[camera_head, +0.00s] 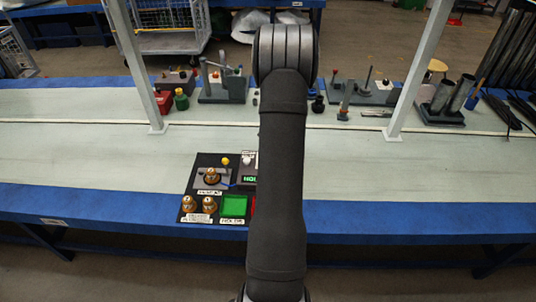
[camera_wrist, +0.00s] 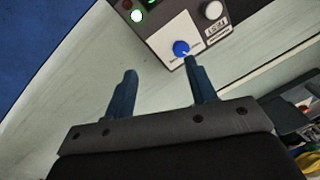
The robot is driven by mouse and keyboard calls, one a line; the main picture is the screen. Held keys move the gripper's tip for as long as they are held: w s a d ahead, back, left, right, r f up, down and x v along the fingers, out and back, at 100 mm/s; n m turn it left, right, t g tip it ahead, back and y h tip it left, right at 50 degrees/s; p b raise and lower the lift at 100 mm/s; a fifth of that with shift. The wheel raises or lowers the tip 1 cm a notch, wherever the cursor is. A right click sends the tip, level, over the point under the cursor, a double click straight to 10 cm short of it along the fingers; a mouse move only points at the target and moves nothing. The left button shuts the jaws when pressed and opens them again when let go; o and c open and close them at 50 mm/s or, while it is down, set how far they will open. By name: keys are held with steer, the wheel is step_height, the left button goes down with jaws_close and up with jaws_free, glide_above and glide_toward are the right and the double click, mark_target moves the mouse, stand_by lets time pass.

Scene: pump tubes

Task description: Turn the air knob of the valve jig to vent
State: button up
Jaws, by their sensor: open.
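The valve jig (camera_head: 228,187) is a dark panel on the near edge of the bench in the head view, partly hidden behind my arm. It carries brass fittings, a yellow knob and a lit green display. In the wrist view, a blue knob (camera_wrist: 181,47) sits on a white label at the panel's corner; it looks like the air knob, but its label is too blurred to read. My gripper (camera_wrist: 160,68) is open and empty, with two blue fingers. The right fingertip appears close to the blue knob; contact cannot be told. The gripper is hidden in the head view.
A green tray (camera_head: 234,205) sits at the jig's front. The bench left of the jig is clear.

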steer(key=s+a+r+n+t+h, duration=0.1)
steer(key=a+r+n+t, duration=0.2)
steer(key=r+n, duration=0.1)
steer(key=x, duration=1.7)
steer(key=shift+w+f, duration=0.1)
steer(key=c, duration=0.9)
steer(key=shift+c, duration=0.2)
steer(key=shift+d+n, duration=0.1)
steer(key=shift+n, duration=0.7)
steer(key=shift+d+n+y, duration=0.1)
steer(key=shift+n+y, duration=0.7)
steer(key=shift+n, duration=0.8)
